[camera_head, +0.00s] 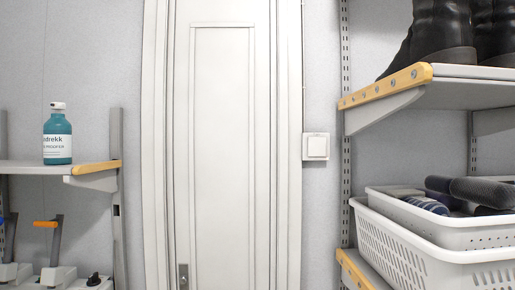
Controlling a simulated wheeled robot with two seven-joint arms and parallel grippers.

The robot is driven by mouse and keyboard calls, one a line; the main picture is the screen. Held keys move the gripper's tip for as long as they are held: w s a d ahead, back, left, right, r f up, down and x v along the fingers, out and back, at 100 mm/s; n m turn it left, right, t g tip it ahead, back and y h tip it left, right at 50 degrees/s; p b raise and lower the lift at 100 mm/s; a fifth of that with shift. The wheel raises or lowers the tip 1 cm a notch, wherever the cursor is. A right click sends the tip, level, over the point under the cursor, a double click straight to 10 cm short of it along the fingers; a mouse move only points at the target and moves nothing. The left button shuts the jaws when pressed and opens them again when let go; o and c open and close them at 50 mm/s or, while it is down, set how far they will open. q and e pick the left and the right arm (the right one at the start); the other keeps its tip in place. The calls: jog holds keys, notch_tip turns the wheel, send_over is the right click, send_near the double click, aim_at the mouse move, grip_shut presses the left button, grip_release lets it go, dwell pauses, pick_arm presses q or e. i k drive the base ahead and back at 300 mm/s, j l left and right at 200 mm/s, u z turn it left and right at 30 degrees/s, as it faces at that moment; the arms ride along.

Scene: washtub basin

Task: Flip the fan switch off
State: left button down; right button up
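A white square wall switch (316,146) is mounted on the grey wall just right of the door frame, with a thin cable or conduit running up from it. It is the only switch I see, and I cannot tell whether its rocker is on or off. Neither of my grippers shows in the head view, so where they are relative to the switch is hidden.
A closed white door (222,130) fills the middle. At right, a wooden-edged shelf (385,88) holds black boots (440,30) above white baskets (395,245). At left, a shelf (25,167) holds a teal bottle (57,137). The wall around the switch is clear.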

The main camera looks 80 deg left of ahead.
aim_at(317, 146)
jog(key=u, duration=2.3)
